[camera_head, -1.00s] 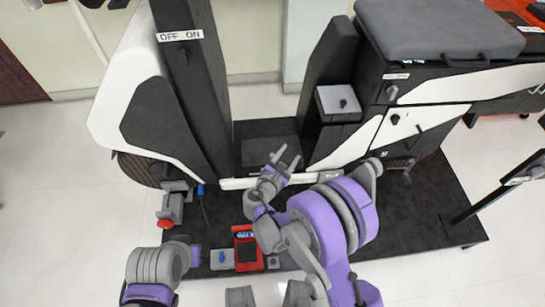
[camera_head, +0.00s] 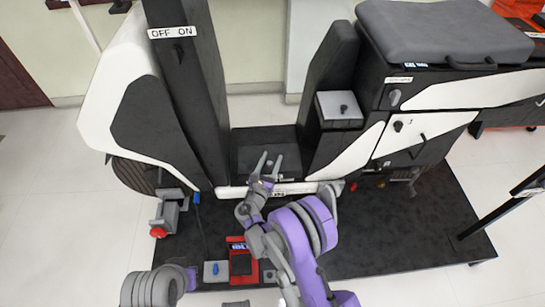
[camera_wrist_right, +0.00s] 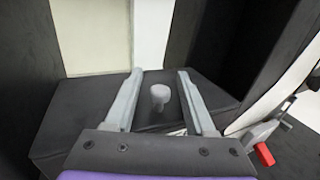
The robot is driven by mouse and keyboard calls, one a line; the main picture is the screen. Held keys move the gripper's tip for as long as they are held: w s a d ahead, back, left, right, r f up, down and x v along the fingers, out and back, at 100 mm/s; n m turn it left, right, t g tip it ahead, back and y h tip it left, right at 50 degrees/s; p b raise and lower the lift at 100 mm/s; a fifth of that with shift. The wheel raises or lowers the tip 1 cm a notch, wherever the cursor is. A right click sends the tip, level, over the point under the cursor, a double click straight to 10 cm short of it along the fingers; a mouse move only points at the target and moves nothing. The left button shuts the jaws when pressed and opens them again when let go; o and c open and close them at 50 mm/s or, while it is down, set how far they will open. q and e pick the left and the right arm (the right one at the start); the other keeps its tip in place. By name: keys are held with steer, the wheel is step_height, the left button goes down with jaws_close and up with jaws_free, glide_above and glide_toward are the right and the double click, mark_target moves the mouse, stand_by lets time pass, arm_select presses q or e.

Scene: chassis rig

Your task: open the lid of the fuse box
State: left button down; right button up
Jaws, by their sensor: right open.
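The fuse box appears to be the low dark box (camera_head: 248,158) between the two black uprights; no label on it is readable. Its flat lid (camera_wrist_right: 75,115) looks closed and fills the middle of the right wrist view. A small grey knob (camera_wrist_right: 160,95) stands up from the lid. My right gripper (camera_head: 270,156) is open above the box. In the right wrist view its fingers (camera_wrist_right: 160,78) lie on either side of the knob with gaps, holding nothing. Whether the fingertips touch the lid is unclear. My left arm shows at the bottom left, but its gripper is not visible.
A black column with an OFF ON label (camera_head: 173,33) stands left of the box. A grey box with a dark knob (camera_head: 339,109) and a padded seat (camera_head: 440,35) are on the right. A red device (camera_head: 242,262) lies on the black base mat, whose right part (camera_head: 410,235) is clear.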

steer(key=shift+x, duration=0.85)
jaws_close()
stand_by(0.8)
